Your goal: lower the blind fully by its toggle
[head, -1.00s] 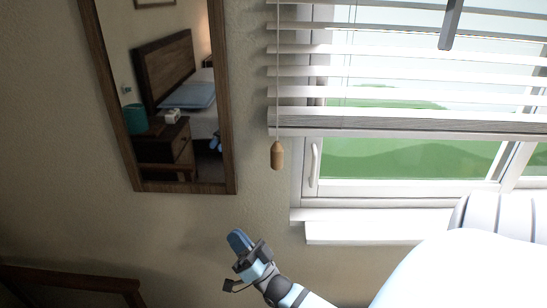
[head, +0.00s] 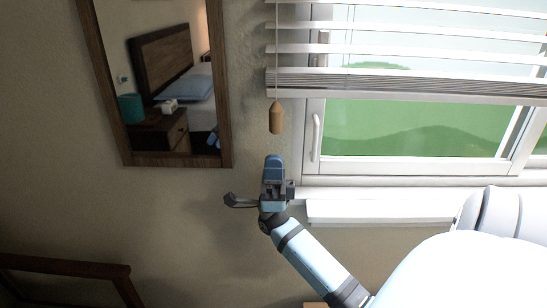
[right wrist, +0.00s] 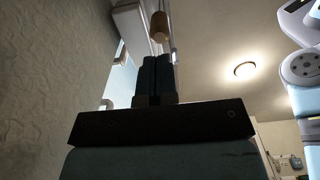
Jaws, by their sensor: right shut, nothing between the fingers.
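The white slatted blind (head: 400,87) hangs partly down over the window in the head view, its bottom slats bunched above open glass. A wooden toggle (head: 276,118) hangs on a thin cord at the blind's left end. My right gripper (head: 273,160) points up just below the toggle, shut and empty, with a small gap between them. In the right wrist view the shut fingers (right wrist: 154,75) point toward the toggle (right wrist: 160,27), which hangs beyond their tips. My left gripper is not in view.
A wood-framed mirror (head: 226,120) hangs on the wall left of the toggle. The window handle (head: 316,137) and window sill (head: 380,212) are to the right. A dark wooden piece of furniture (head: 70,266) stands at lower left. The wall around my gripper is clear.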

